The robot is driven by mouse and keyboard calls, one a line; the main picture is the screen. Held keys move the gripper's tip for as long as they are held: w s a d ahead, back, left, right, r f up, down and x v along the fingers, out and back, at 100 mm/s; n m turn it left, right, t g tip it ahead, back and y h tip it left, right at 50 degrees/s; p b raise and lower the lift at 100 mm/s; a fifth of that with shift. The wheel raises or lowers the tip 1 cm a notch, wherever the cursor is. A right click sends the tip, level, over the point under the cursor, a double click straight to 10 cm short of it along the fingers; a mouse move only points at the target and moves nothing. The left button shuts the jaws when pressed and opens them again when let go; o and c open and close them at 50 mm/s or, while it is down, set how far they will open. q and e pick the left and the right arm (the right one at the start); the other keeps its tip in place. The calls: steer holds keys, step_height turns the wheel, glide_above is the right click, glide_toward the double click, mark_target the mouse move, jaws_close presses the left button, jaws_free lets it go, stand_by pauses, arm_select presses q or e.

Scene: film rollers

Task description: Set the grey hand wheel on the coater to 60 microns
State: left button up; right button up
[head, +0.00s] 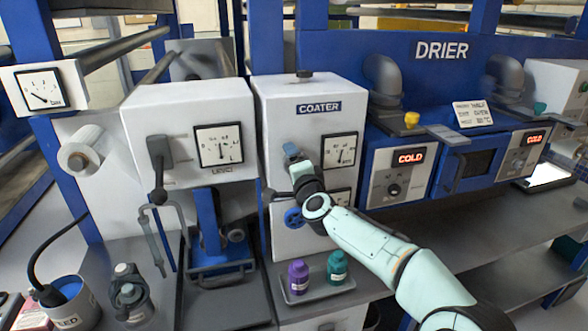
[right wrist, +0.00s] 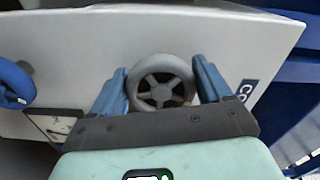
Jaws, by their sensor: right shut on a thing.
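The coater (head: 300,88) is a white cabinet with a dark name label. In the right wrist view the grey hand wheel (right wrist: 161,65) has a round rim and spokes. My right gripper (right wrist: 160,82) has a blue finger on each side of its rim and is shut on it. In the head view this gripper (head: 291,153) is at the coater's front below the label and hides the wheel. An upper dial (head: 340,150) is to its right; its needle is near vertical, its marks too small to read. A lower dial (head: 340,202) is partly covered by my arm. My left gripper is out of view.
A blue hand wheel (head: 293,218) is below the gripper, close to my arm. A tray (head: 318,293) with a purple bottle (head: 298,278) and a teal bottle (head: 337,268) is under the coater. A levelling unit with a lever (head: 158,170) stands left, the drier (head: 470,140) right.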

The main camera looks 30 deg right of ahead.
steer(key=shift+m, duration=0.7)
steer(key=o, duration=1)
steer(key=shift+b, duration=0.3)
